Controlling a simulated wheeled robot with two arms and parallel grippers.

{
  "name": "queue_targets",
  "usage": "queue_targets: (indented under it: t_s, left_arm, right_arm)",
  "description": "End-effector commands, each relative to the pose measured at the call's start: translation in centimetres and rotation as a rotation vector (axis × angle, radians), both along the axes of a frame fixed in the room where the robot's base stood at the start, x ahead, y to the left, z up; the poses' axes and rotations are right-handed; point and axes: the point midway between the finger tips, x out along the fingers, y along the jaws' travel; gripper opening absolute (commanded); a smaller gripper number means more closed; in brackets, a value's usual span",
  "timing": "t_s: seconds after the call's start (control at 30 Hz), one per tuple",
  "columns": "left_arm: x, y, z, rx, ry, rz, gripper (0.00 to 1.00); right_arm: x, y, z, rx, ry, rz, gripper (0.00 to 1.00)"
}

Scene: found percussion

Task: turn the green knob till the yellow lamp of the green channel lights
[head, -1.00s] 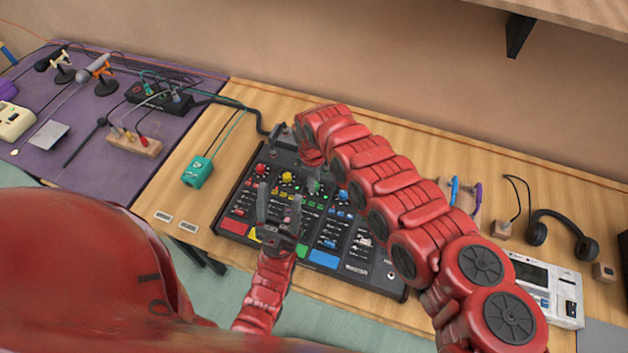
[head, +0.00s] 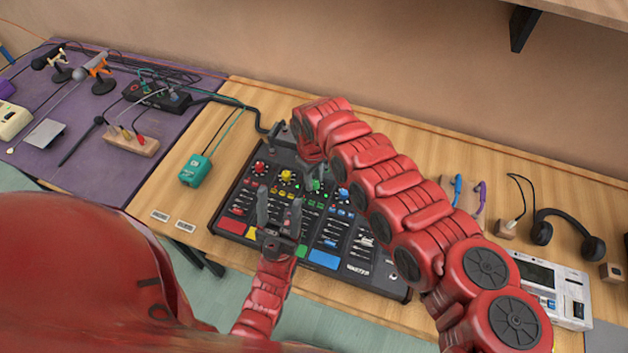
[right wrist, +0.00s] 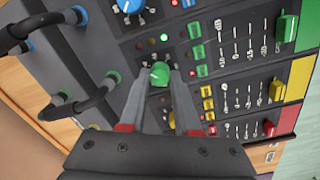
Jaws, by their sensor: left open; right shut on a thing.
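The mixer (head: 378,282) lies on the wooden table. Its green knob (right wrist: 159,73) shows between the fingertips of my right gripper (right wrist: 158,80) in the right wrist view, and the gripper is shut on it. In the head view my right arm and gripper partly cover the knob (head: 317,186). Beside the knob is a short row of lamps; the green lamp (right wrist: 164,37) glows, and the others look dark or dim red. I see no clearly lit yellow lamp there. My left gripper (head: 279,212) is open and empty over the mixer's front left part.
A green box (head: 195,171) stands left of the mixer. Headphones (head: 568,236) and a white device (head: 553,285) lie to the right.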

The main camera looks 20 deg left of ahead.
Motion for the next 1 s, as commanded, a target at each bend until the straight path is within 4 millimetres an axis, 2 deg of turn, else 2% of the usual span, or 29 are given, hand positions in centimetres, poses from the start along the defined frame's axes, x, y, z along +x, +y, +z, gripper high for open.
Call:
queue_targets:
  t_s: [0.63,0.67,0.8,1.0]
  left_arm:
    - [0.00,0.01,-0.34,0.000,0.000,0.000,0.61]
    - [0.00,0.01,-0.34,0.000,0.000,0.000,0.61]
    - [-0.01,0.00,-0.33,0.000,0.000,0.000,0.61]
    - [0.00,0.00,-0.34,0.000,0.000,0.000,0.61]
  right_arm:
    - [0.04,-0.03,0.01,-0.001,-0.001,-0.066,0.00]
    - [0.04,-0.03,0.01,-0.001,-0.001,-0.066,0.35]
    - [0.03,-0.03,0.01,-0.001,-0.001,-0.066,0.60]
    - [0.03,-0.01,0.01,0.000,0.000,-0.065,0.61]
